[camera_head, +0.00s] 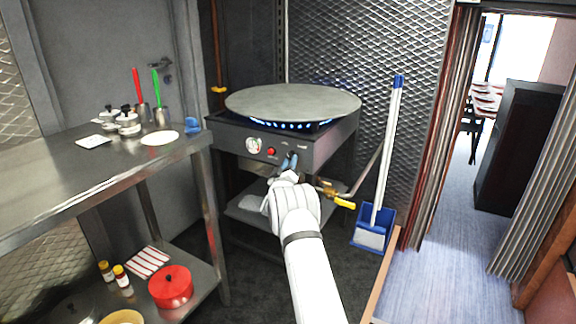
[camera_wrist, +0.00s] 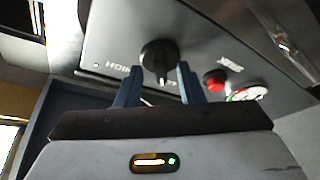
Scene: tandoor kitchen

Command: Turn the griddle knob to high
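The griddle knob (camera_wrist: 157,56) is black and round with a raised grip, on the dark front panel (camera_wrist: 205,35). A pale mark on it points toward the bottom of the wrist view, near partly hidden lettering. An upside-down HIGH label (camera_wrist: 122,68) lies to its left in that view. My gripper (camera_wrist: 159,72) is open, with one blue finger on each side of the knob. I cannot tell whether the fingers touch it. In the head view my gripper (camera_head: 289,161) is at the panel and largely hides the knob. The round griddle (camera_head: 293,102) has blue flames beneath.
A red button (camera_head: 271,152) and a dial gauge (camera_head: 253,145) sit left of the knob. A yellow-handled gas valve (camera_head: 344,203) is below right. A blue dustpan (camera_head: 372,231) with a broom stands at right. A steel table (camera_head: 75,170) stands at left.

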